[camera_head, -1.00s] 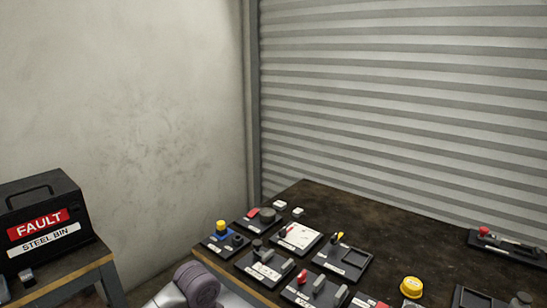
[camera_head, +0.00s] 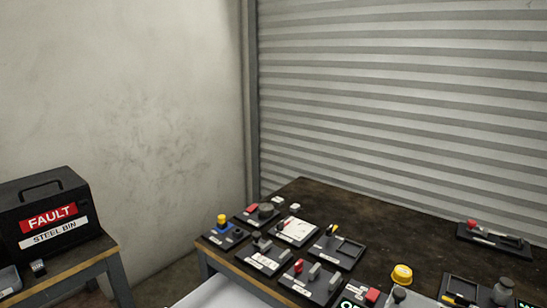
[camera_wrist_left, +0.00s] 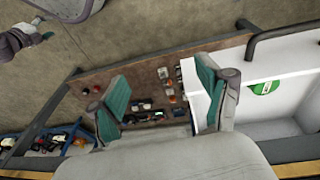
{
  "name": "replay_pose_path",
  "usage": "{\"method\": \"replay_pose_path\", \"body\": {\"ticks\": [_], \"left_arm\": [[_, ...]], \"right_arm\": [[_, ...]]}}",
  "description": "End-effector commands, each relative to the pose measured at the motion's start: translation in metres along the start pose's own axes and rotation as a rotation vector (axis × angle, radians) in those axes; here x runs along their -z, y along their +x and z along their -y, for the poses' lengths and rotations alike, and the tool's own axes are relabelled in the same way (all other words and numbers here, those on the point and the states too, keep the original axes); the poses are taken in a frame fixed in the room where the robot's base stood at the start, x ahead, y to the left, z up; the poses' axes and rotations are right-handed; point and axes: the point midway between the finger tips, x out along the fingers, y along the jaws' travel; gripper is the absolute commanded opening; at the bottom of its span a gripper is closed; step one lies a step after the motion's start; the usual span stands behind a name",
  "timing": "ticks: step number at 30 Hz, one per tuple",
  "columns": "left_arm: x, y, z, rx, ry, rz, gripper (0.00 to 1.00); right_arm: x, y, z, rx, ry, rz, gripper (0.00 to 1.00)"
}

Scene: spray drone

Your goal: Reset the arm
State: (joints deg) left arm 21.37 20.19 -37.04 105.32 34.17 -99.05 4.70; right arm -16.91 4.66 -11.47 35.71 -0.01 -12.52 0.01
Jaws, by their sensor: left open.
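My left gripper (camera_wrist_left: 160,103) shows in the left wrist view with its two teal-padded fingers spread wide. Nothing is between the fingers. Beyond them lies the dark brown workbench top (camera_wrist_left: 145,78), some way off and not touched. In the head view neither gripper shows. A pale smooth surface (camera_head: 228,293) sits at the bottom edge, and I cannot tell which part it is. A grey jointed piece (camera_wrist_left: 18,40) with a teal spot is at the upper left of the wrist view, too small to identify.
The workbench (camera_head: 395,229) carries several black trays with small parts and a yellow round piece (camera_head: 401,273). A black FAULT steel bin (camera_head: 45,217) stands on a side table at left. A white box-like body (camera_wrist_left: 275,95) is right of my left gripper.

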Motion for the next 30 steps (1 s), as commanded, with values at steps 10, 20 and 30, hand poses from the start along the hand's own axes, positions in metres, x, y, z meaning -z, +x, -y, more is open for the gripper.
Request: {"method": "replay_pose_path", "body": {"ticks": [10,20,30], "left_arm": [[-0.083,0.002,-0.043,0.019,-0.218,-0.166,0.77],[-0.155,-0.016,-0.037,0.133,-0.385,-0.175,0.77],[-0.202,-0.02,-0.026,0.229,-0.475,-0.142,0.77]], "right_arm": [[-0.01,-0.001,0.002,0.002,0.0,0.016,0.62],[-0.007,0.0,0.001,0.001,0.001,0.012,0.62],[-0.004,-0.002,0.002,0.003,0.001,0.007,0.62]]}}
